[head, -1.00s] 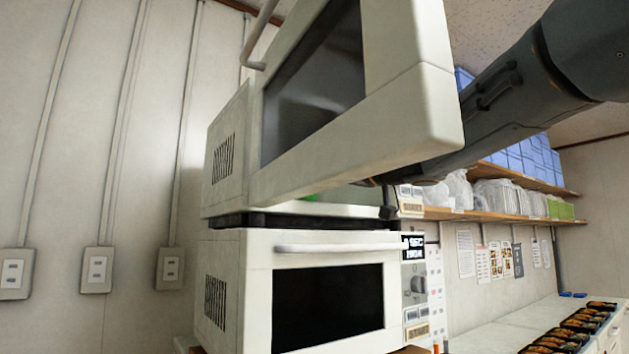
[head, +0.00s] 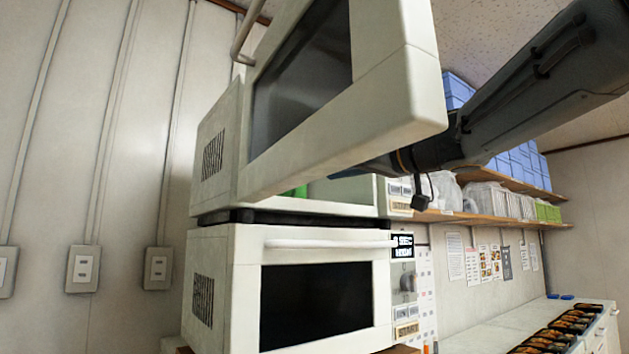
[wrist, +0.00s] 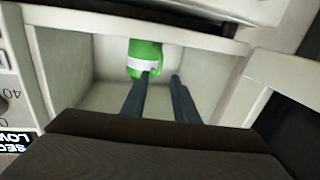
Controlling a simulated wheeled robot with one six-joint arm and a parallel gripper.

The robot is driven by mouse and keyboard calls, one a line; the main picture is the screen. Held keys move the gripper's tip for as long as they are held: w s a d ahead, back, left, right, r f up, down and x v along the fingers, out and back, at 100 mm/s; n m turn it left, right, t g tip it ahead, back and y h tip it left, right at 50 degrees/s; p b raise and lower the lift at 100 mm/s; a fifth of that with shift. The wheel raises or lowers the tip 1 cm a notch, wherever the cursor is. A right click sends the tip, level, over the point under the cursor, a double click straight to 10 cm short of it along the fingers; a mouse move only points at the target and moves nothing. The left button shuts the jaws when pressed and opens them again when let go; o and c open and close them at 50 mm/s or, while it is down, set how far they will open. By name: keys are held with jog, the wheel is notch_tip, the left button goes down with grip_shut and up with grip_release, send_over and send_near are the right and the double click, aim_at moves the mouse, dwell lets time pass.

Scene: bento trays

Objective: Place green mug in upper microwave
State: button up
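The green mug (wrist: 145,58) with a white band is inside the upper microwave's cavity (wrist: 80,62) in the wrist view. A small green part of it (head: 300,191) shows below the open door in the head view. My gripper (wrist: 161,75) reaches into the cavity with its two dark fingers apart. The left finger's tip overlaps the mug's handle side in the picture; whether it touches cannot be told. The right finger is clear of the mug. The upper microwave (head: 215,150) has its door (head: 395,85) swung open, which hides my fingers in the head view.
The lower microwave (head: 245,280) is shut, directly beneath. The open door is close beside my arm. A shelf (head: 490,213) with bags and blue containers is behind at right. Bento trays (head: 560,335) line the counter at lower right.

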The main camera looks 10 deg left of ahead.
jog(key=v, duration=0.4)
jog(key=shift+a, duration=0.1)
dwell(0.5)
